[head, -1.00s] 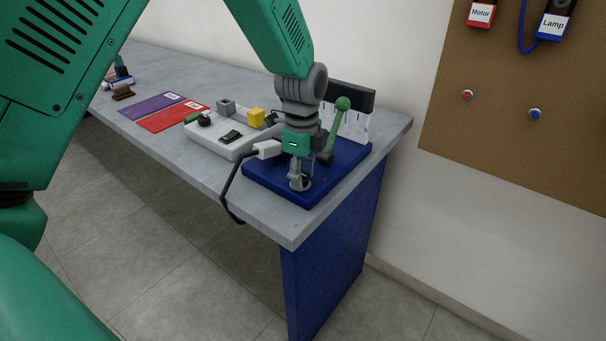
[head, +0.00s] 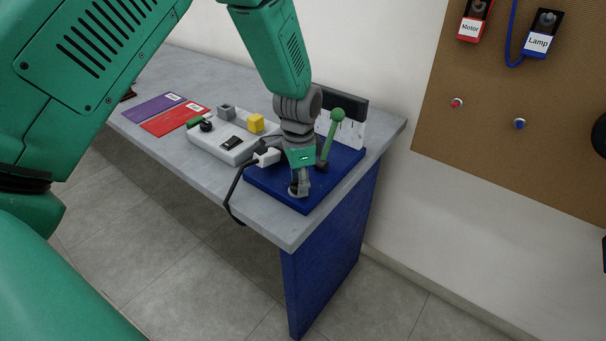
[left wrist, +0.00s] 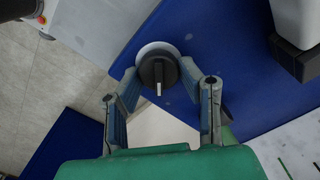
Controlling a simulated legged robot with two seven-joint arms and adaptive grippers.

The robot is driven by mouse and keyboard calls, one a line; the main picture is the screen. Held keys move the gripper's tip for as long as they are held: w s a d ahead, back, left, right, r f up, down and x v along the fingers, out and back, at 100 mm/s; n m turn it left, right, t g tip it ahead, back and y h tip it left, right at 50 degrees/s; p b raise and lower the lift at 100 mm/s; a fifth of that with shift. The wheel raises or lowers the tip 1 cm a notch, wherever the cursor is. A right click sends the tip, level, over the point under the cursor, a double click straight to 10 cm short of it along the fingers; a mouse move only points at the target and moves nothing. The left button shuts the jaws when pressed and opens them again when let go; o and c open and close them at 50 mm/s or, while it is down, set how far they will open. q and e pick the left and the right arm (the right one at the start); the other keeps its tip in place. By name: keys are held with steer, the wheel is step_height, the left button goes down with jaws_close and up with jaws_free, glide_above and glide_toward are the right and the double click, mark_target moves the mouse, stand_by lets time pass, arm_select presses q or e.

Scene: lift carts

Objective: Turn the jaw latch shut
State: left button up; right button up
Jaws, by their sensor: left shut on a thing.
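The jaw latch is a round black knob (left wrist: 157,74) with a white pointer line, on a pale round base on the blue board (left wrist: 222,28). In the left wrist view the pointer line runs toward the bottom of the picture. My left gripper (head: 298,191) reaches down to the near part of the blue board (head: 277,190). In the left wrist view its two fingers (left wrist: 160,78) are closed in on either side of the knob. In the head view the gripper mostly hides the latch. My right gripper is not in view.
A green-knobbed lever (head: 330,135) stands on the board close beside my left gripper. A white box (head: 226,146) with a switch and a black cable (head: 233,190) are to the left. Red (head: 172,121) and purple (head: 150,107) sheets lie farther left. The table's front edge is close.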

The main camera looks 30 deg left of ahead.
arm_select(q)
steer(key=n+p, duration=0.1)
steer(key=n, duration=0.2)
steer(key=n+p, duration=0.1)
steer(key=n, duration=0.1)
steer(key=shift+s+a+f+n+p, duration=0.1)
steer(key=shift+s+a+n+p, duration=0.1)
steer(key=shift+s+n+p, duration=0.15)
steer(key=shift+f+n+p, duration=0.1)
steer(key=shift+n+p, duration=0.5)
steer(key=shift+n, duration=1.15)
steer(key=shift+d, duration=0.1)
steer(key=o, duration=1.1)
steer(key=shift+w, duration=0.1)
